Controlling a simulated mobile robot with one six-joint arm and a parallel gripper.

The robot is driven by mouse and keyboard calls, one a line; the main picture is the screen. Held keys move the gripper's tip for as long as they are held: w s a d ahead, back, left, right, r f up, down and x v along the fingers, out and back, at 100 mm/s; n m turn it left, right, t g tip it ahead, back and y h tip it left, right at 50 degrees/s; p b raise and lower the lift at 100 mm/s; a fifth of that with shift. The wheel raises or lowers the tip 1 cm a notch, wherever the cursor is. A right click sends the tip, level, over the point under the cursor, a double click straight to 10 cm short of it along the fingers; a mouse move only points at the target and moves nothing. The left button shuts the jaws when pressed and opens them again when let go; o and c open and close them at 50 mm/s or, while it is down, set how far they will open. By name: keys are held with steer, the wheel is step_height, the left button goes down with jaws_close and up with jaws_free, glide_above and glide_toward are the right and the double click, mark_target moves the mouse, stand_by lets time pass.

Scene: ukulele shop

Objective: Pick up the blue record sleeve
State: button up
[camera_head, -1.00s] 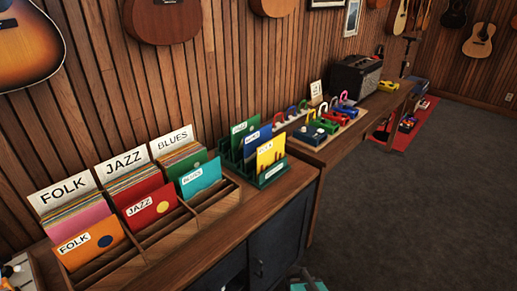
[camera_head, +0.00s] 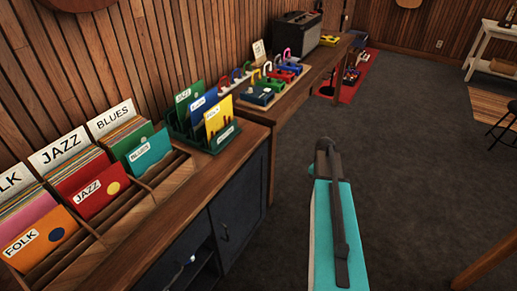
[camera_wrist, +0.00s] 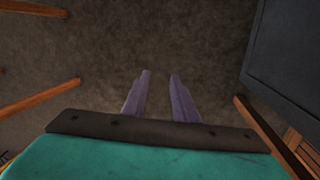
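The blue record sleeve (camera_head: 197,104) stands upright in a green rack (camera_head: 222,142) on the wooden counter. It is between a green sleeve (camera_head: 183,93) behind and a yellow sleeve (camera_head: 219,117) in front, which hides part of it. In the wrist view my gripper (camera_wrist: 160,76) is open and empty, its two fingers apart over the dark carpet. No sleeve shows in the wrist view. In the head view my teal arm is right of the counter, clear of the rack; its fingers cannot be made out there.
A wooden record crate (camera_head: 150,187) with FOLK, JAZZ and BLUES sections, including a teal sleeve (camera_head: 150,151), is left of the rack. Colourful pedals (camera_head: 275,85) and an amplifier (camera_head: 295,33) are beyond. Dark cabinet doors (camera_head: 238,212) are below. Open carpet lies to the right.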

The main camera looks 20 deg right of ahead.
steer(key=s+d+r+m+h, duration=0.1)
steer(key=d+r+m, duration=0.1)
steer(key=d+r, duration=0.4)
steer(key=d+r+m, duration=0.2)
steer(key=d+r, duration=0.3)
steer(key=d, duration=0.4)
steer(key=s+d+r+m, duration=0.3)
steer(key=s+d+r, duration=0.3)
steer(key=d+r, duration=0.2)
steer(key=s+d+r+m+h+b, duration=0.1)
steer(key=s+d+r+m, duration=0.2)
steer(key=s+d+r, duration=0.4)
steer(key=s+d+r+m, duration=0.2)
steer(key=s+d+r, duration=0.5)
steer(key=r, duration=0.7)
steer(key=shift+s+d+m+h, duration=0.2)
steer(key=shift+d+m+h, duration=0.2)
steer(key=shift+d, duration=0.75)
